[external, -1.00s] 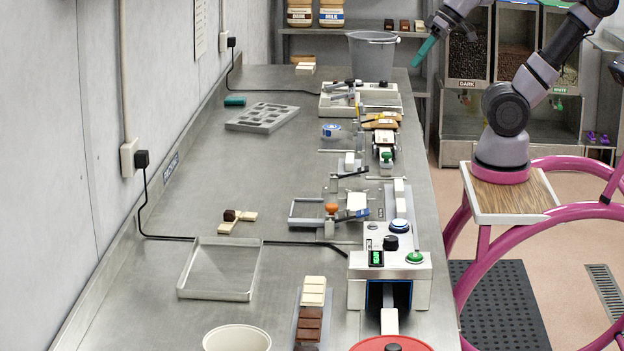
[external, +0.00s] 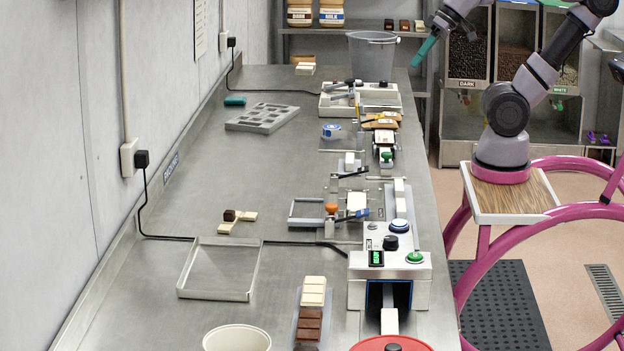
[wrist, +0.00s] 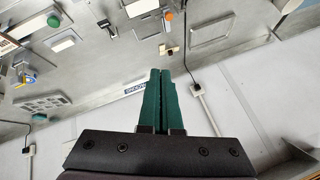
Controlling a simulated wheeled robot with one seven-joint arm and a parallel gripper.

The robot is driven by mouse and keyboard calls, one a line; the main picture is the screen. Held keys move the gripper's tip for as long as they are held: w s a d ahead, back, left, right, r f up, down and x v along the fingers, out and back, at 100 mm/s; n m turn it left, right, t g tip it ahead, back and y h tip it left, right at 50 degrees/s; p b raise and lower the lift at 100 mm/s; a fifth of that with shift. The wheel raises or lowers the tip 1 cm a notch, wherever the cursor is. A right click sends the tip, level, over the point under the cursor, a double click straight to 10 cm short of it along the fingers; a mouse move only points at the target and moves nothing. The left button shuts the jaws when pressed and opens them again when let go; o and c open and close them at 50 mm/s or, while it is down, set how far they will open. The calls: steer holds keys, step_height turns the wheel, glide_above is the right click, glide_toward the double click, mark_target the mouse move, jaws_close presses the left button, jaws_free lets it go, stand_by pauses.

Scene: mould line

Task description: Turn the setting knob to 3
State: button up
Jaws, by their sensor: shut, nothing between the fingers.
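A white and grey machine (external: 352,294) stands at the near right end of the bench. A black knob (external: 390,242) sits on its top, with a small display (external: 376,258) of green digits that I cannot read. The knob's pointer position is too small to tell. A green button (external: 415,257) and a blue button (external: 399,225) are beside it. My gripper (external: 424,51) is at the far end of the bench, well away from the knob, in the air. Its teal fingers also show in the wrist view (wrist: 161,95), shut together and empty. I cannot make out the knob in the wrist view.
An empty metal tray (external: 219,268) and a white tub (external: 237,339) lie left of the machine. A grey bucket (external: 372,58) stands near my gripper. Several small fixtures line the bench's right side. A mould tray (external: 262,118) lies further back. The bench's middle is mostly clear.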

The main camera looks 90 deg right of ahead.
steer(key=o, duration=0.5)
steer(key=shift+a, duration=0.1)
steer(key=o, duration=0.5)
steer(key=shift+w+a+n+g, duration=0.3)
steer(key=shift+w+n, duration=0.1)
steer(key=shift+o, duration=0.3)
steer(key=w+a+f+n+g, duration=0.1)
steer(key=w+a+n+g, duration=0.1)
steer(key=w+a+n, duration=0.2)
steer(key=shift+w+a+y, duration=0.4)
steer(key=shift+w+a, duration=0.35)
steer(key=shift+a, duration=0.35)
steer(key=n+g+h, duration=0.3)
steer(key=n+g, duration=0.2)
steer(key=n, duration=1)
glide_above(391, 237)
step_height(391, 237, down, 20)
steer(key=r, duration=0.1)
step_height(391, 237, down, 11)
steer(key=shift+a+r, duration=0.1)
jaws_close()
